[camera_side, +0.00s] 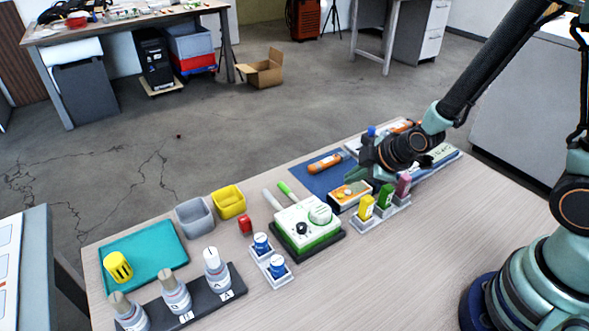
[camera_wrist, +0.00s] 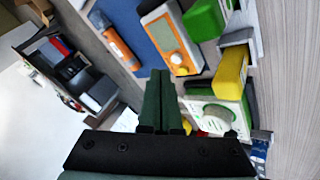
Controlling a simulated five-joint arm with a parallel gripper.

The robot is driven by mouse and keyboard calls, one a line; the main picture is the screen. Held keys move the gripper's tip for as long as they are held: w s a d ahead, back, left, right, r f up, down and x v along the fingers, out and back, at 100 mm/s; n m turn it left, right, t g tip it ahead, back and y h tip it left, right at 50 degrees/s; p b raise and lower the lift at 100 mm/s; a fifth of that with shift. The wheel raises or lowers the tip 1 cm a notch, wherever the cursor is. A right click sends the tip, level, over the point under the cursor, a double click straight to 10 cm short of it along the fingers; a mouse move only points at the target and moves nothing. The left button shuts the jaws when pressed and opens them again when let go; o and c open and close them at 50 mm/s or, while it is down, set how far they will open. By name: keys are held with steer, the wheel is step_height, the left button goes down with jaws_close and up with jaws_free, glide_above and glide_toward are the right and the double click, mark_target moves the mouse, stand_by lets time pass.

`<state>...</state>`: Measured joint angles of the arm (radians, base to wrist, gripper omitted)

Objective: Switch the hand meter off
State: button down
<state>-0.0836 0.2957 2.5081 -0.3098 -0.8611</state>
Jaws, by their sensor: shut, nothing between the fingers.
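The hand meter (camera_side: 349,196) is an orange and white box that lies on the table, just below my gripper in the side view. In the wrist view the hand meter (camera_wrist: 172,42) shows a grey screen and an orange face with pale round controls. Whether its display is lit I cannot tell. My gripper (camera_side: 358,172) is shut and empty, above and close to the meter. In the wrist view my gripper's fingers (camera_wrist: 160,76) are together, with their tips near the meter's control end. Whether they touch it I cannot tell.
A rack holds a yellow block (camera_side: 366,207), a green block (camera_side: 385,196) and a pink block (camera_side: 403,185) beside the meter. A white-green dial device (camera_side: 304,230) stands nearby. An orange tool (camera_side: 325,163) lies on the blue mat (camera_side: 312,181). The table's right front is clear.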

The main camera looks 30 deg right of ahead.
steer(key=shift+r, duration=2.1)
step_height(320, 180, up, 9)
steer(key=m, duration=0.5)
glide_above(350, 195)
steer(key=s+d, duration=0.2)
steer(key=s, duration=0.1)
steer(key=s+d+r+m+g, duration=0.1)
steer(key=s+r+m, duration=0.4)
steer(key=s+r, duration=0.1)
steer(key=shift+s+d+m+g+h, duration=0.2)
steer(key=shift+s+m+g+h, duration=0.15)
steer(key=shift+s, duration=0.35)
steer(key=shift+r, duration=0.1)
